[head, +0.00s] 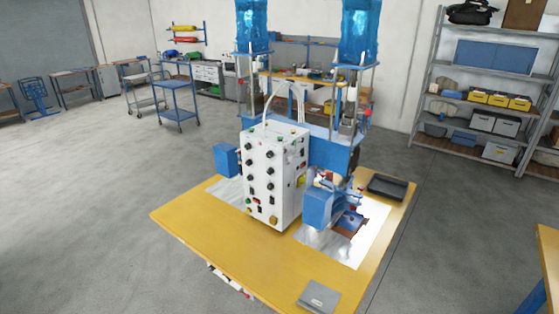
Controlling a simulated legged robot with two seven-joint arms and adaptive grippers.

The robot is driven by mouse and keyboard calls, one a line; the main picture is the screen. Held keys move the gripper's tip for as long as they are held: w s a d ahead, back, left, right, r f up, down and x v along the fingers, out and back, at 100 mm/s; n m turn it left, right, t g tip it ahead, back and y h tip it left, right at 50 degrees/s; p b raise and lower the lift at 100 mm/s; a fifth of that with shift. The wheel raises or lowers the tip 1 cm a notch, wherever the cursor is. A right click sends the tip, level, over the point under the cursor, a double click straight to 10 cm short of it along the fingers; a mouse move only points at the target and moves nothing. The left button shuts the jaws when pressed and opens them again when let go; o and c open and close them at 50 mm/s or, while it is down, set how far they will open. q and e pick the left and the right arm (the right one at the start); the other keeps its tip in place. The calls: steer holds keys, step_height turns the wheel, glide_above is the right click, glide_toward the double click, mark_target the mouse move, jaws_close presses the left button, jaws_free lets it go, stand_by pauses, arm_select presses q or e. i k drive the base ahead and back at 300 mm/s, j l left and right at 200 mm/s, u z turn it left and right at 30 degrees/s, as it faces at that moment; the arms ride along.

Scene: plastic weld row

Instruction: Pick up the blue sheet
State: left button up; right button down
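I cannot tell for sure which thing is the blue sheet. A flat blue panel or box (495,57) sits on the upper part of the grey shelf at the right. Two glossy, translucent blue cylinders (253,25) (360,30) stand atop the machine, cut off by the top edge. Neither of my grippers shows in the head view.
A yellow-topped table (235,248) carries a white control box (272,175) and a machine with blue parts (335,155). A black tray (387,187) and a grey flat object (318,297) lie on it. A blue cart (178,95) stands behind left. Grey floor around is open.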

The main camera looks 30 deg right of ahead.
mark_target(345, 222)
steer(key=z, duration=0.45)
steer(key=l+z, duration=0.1)
steer(key=z, duration=1.3)
steer(key=i+z, duration=0.1)
steer(key=z, duration=0.85)
steer(key=i+u, duration=0.15)
steer(key=i, duration=0.35)
steer(key=i+u, duration=0.15)
steer(key=i, duration=0.35)
steer(key=i+l+u, duration=0.1)
steer(key=i, duration=0.45)
steer(key=i+l+u, duration=0.15)
steer(key=i, duration=1.05)
steer(key=i+z, duration=0.1)
steer(key=i, duration=0.65)
steer(key=i+j+z, duration=0.1)
steer(key=i, duration=0.6)
steer(key=i+u, duration=0.25)
steer(key=u, duration=0.2)
steer(key=i+l+u, duration=0.15)
steer(key=u, duration=0.35)
steer(key=i+l+u, duration=0.2)
steer(key=u, duration=0.25)
steer(key=i+u, duration=0.1)
steer(key=u, duration=2.3)
